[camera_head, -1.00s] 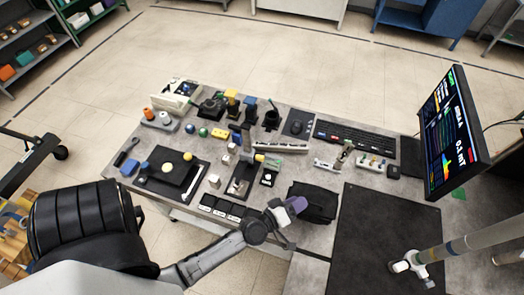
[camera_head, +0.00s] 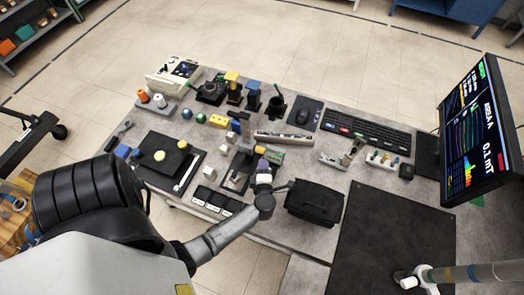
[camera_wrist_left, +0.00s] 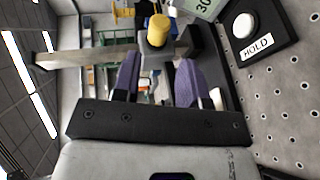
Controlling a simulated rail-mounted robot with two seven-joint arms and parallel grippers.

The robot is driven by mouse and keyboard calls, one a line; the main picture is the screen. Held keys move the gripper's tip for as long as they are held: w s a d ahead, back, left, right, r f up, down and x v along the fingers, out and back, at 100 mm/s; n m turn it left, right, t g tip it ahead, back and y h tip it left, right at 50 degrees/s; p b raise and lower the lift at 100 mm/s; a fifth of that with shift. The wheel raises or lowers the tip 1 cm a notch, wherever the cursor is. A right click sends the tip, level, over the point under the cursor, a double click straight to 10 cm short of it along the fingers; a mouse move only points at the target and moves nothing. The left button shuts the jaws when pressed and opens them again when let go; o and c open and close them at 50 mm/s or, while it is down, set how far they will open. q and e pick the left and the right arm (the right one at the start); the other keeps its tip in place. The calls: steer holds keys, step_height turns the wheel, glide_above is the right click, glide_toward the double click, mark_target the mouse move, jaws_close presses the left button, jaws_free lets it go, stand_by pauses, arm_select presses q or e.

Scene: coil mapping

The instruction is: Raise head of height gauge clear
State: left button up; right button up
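The height gauge shows side-on in the left wrist view. Its grey upright bar (camera_wrist_left: 85,58) runs across the picture to a dark base (camera_wrist_left: 212,65). Its grey head (camera_wrist_left: 155,52) carries a yellow knob (camera_wrist_left: 158,29) and sits low on the bar near the base. My left gripper (camera_wrist_left: 157,75) has two purple fingers apart, one on each side of the head; I cannot tell whether they touch it. In the head view my left gripper (camera_head: 262,168) is at the gauge and hides part of it. My right gripper is not in view.
A box with a HOLD button (camera_wrist_left: 245,25) stands close beside the gauge. A black pouch (camera_head: 315,203) lies right of my left gripper. Several small parts, a keyboard (camera_head: 366,131) and a monitor (camera_head: 478,120) crowd the bench. A dark mat (camera_head: 390,238) has clear room.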

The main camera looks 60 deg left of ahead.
mark_target(262, 152)
arm_select(q)
steer(key=b+x, duration=0.3)
steer(key=x, duration=0.5)
steer(key=shift+w+a+f, duration=0.1)
steer(key=shift+w+a, duration=0.05)
steer(key=shift+w+a+b, duration=0.3)
steer(key=shift+a+b, duration=0.05)
steer(key=shift+a, duration=0.25)
steer(key=shift+c, duration=0.2)
steer(key=shift+c, duration=0.7)
jaws_close()
